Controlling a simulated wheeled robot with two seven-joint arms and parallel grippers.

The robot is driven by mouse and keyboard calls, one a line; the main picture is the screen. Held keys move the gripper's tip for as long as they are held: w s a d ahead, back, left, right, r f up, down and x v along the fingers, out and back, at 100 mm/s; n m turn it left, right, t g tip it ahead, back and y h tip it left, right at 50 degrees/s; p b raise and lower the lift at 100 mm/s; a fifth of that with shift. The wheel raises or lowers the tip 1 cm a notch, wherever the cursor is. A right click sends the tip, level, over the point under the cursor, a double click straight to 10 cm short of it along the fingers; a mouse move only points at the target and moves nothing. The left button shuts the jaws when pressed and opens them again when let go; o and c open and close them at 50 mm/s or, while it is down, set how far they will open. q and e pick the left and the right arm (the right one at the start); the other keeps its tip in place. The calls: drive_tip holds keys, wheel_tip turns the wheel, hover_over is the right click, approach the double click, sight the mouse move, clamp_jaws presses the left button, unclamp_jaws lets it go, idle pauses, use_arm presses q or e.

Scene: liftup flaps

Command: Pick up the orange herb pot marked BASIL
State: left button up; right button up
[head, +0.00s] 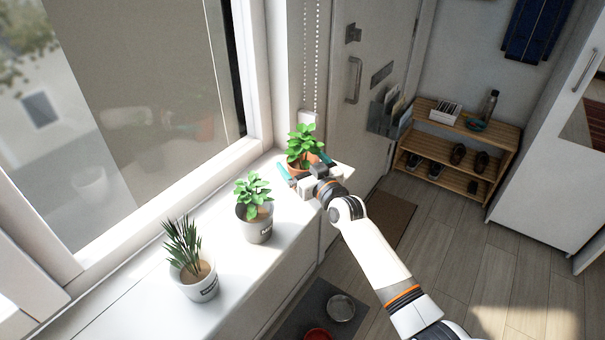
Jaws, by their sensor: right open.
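The orange herb pot (298,169) with a leafy green plant (302,142) stands at the far end of the white windowsill. Its lower part is largely hidden by my right gripper, and no label on it can be read. My right gripper (304,166) is open, with its teal-tipped fingers on either side of the orange pot. I cannot tell whether the fingers touch it. My left gripper is not in view.
A grey pot (259,228) with a leafy plant and a lighter pot (196,281) with spiky leaves stand nearer on the windowsill (232,262). The window frame (180,190) runs along the left. A beaded cord (311,60) hangs behind the orange pot. Bowls (341,307) are on the floor.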

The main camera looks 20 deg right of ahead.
drive_tip(key=shift+c, duration=0.9)
drive_tip(key=c, duration=1.2)
drive_tip(key=shift+o, duration=0.2)
drive_tip(key=shift+r, duration=0.1)
drive_tip(key=shift+r, duration=0.15)
